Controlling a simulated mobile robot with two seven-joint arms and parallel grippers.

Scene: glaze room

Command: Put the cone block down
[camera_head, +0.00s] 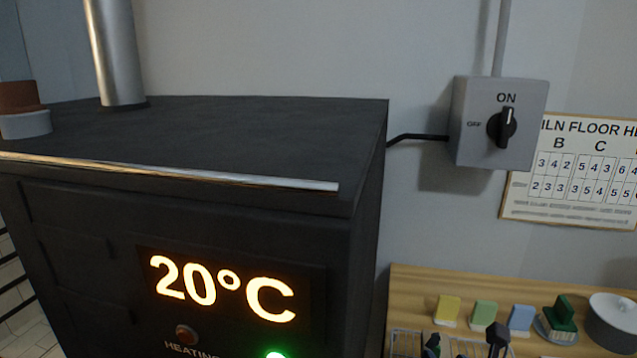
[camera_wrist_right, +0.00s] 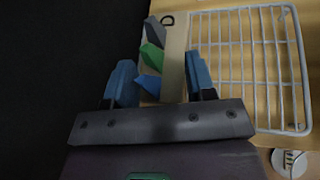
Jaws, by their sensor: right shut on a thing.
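The cone block (camera_wrist_right: 174,62) shows in the right wrist view as a pale tan slab with dark grey, green and blue cone-like pieces along its left side. My right gripper (camera_wrist_right: 161,78) is shut on it, with one blue-tipped finger on each side. I cannot tell whether the block touches the wooden surface below it. In the head view, small dark shapes stand in front of the wire rack at the bottom edge, too cut off to identify. My left gripper is in neither view.
The wire rack (camera_wrist_right: 246,70) lies right of the block on a wooden bench (camera_head: 420,285). A black kiln (camera_head: 230,135) is left.

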